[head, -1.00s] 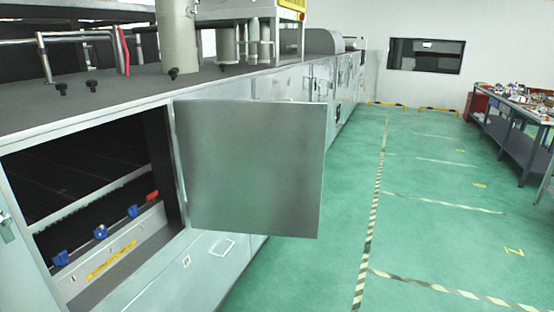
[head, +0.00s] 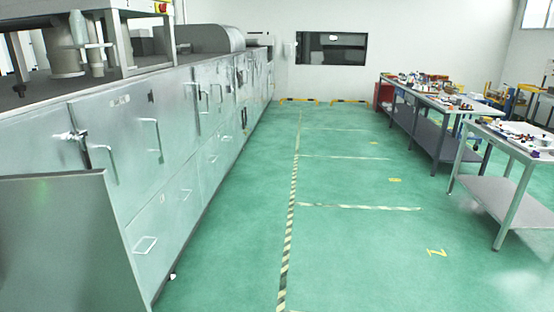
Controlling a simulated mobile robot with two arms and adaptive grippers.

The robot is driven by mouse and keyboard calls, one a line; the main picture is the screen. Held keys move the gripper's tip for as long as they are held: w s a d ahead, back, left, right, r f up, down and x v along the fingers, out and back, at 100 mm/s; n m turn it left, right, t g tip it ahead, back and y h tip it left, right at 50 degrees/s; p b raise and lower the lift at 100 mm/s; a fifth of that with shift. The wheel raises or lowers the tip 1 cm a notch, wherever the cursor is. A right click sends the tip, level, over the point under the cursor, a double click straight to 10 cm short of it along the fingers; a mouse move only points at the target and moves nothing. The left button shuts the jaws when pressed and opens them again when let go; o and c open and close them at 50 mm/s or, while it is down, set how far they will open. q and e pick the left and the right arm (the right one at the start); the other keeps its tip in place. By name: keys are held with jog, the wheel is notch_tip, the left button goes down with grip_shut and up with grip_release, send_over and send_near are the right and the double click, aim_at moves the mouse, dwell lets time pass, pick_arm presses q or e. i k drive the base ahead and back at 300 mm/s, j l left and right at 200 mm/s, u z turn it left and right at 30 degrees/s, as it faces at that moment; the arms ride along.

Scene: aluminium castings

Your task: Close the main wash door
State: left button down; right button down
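The main wash door (head: 60,240) is a flat grey metal panel at the lower left of the head view. It stands open, swung out from the front of the long washing machine (head: 165,180). Its left and lower parts run out of the picture. The opening behind it is out of view. Neither of my grippers shows in the head view.
The machine's front runs along the left, with closed panels, handles (head: 103,165) and a latch (head: 75,137). Green floor (head: 350,240) with a striped line lies clear in the middle. Workbenches (head: 510,140) with small parts stand at the right.

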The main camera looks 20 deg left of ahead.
aim_at(65, 247)
jog(key=i+u, duration=0.25)
jog(key=i, duration=0.15)
jog(key=i+l+u, duration=0.3)
jog(key=i+u, duration=0.15)
jog(key=u, duration=0.25)
jog(key=i+u, duration=0.2)
jog(key=u, duration=0.2)
jog(key=i+l+u, duration=0.1)
jog(key=u, duration=0.35)
jog(key=i+l+u, duration=0.15)
jog(key=u, duration=0.25)
jog(key=i+l+u, duration=0.2)
jog(key=u, duration=0.2)
jog(key=i+l+u, duration=0.1)
jog(key=u, duration=0.4)
jog(key=i+l+u, duration=0.25)
jog(key=u, duration=0.2)
jog(key=i+l+u, duration=0.15)
jog(key=u, duration=0.35)
jog(key=i+l+u, duration=0.1)
jog(key=l+u, duration=0.35)
